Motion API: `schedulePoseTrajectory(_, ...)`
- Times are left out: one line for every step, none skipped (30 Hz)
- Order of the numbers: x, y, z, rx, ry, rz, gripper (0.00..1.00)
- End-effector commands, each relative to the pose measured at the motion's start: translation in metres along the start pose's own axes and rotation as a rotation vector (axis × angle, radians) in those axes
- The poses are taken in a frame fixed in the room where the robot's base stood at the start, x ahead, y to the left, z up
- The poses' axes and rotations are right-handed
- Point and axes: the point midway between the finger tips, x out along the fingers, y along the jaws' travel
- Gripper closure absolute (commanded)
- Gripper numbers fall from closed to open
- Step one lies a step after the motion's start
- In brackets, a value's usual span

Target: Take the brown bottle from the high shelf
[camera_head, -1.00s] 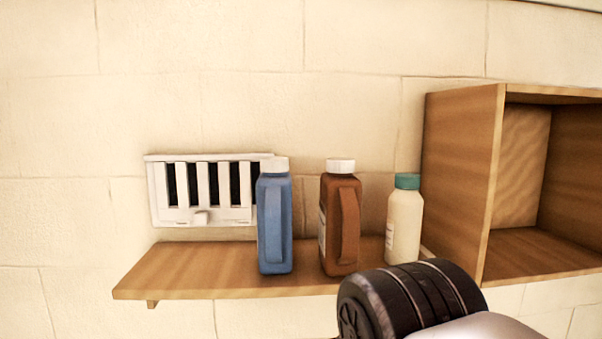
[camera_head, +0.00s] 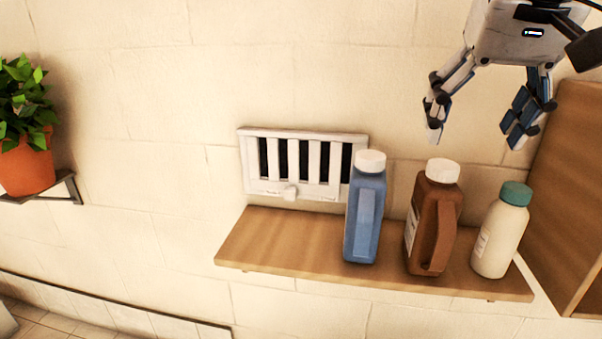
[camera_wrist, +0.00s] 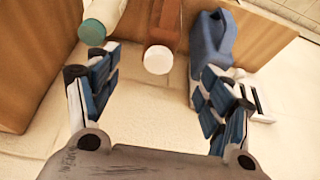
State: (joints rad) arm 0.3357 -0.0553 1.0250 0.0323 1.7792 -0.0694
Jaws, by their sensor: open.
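The brown bottle (camera_head: 433,222) with a white cap stands upright on the wooden shelf (camera_head: 290,245), between a blue bottle (camera_head: 364,210) and a cream bottle with a teal cap (camera_head: 501,232). My gripper (camera_head: 475,138) is open and empty, above the bottles and up to the right of the brown one's cap. In the wrist view, the white cap of the brown bottle (camera_wrist: 165,25) shows between and beyond my open fingers (camera_wrist: 155,95). The teal cap (camera_wrist: 91,32) lies near the left finger and the blue bottle (camera_wrist: 210,45) near the right finger.
A wooden box shelf (camera_head: 570,190) stands close on the right of the cream bottle. A white wall vent (camera_head: 300,165) is behind the blue bottle. A potted plant (camera_head: 28,160) sits on a bracket at far left. The shelf's left end is bare.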

Motion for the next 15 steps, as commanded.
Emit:
schedulePoseTrajectory(-0.003, 0.003, -0.003, 0.005, 0.0, 0.002, 0.27)
schedulePoseTrajectory(-0.003, 0.004, -0.004, 0.007, -0.002, 0.003, 0.27)
schedulePoseTrajectory(-0.002, 0.005, -0.004, 0.008, -0.003, 0.004, 0.27)
schedulePoseTrajectory(0.0, 0.005, -0.004, 0.009, -0.004, 0.004, 0.27)
schedulePoseTrajectory(0.003, 0.005, -0.004, 0.009, -0.005, 0.004, 0.27)
schedulePoseTrajectory(0.009, 0.005, -0.004, 0.009, -0.006, 0.004, 0.27)
schedulePoseTrajectory(0.015, 0.005, -0.003, 0.009, -0.006, 0.004, 0.27)
schedulePoseTrajectory(0.021, 0.005, -0.003, 0.009, -0.007, 0.003, 0.27)
schedulePoseTrajectory(0.03, 0.005, -0.003, 0.009, -0.007, 0.003, 0.27)
schedulePoseTrajectory(0.037, 0.005, -0.002, 0.009, -0.006, 0.003, 0.27)
schedulePoseTrajectory(0.044, 0.005, -0.002, 0.009, -0.007, 0.003, 0.27)
schedulePoseTrajectory(0.052, 0.005, -0.002, 0.009, -0.006, 0.003, 0.27)
schedulePoseTrajectory(0.059, 0.005, -0.002, 0.009, -0.006, 0.003, 0.27)
schedulePoseTrajectory(0.065, 0.004, -0.002, 0.009, -0.006, 0.003, 0.27)
schedulePoseTrajectory(0.074, 0.004, -0.002, 0.008, -0.006, 0.003, 0.27)
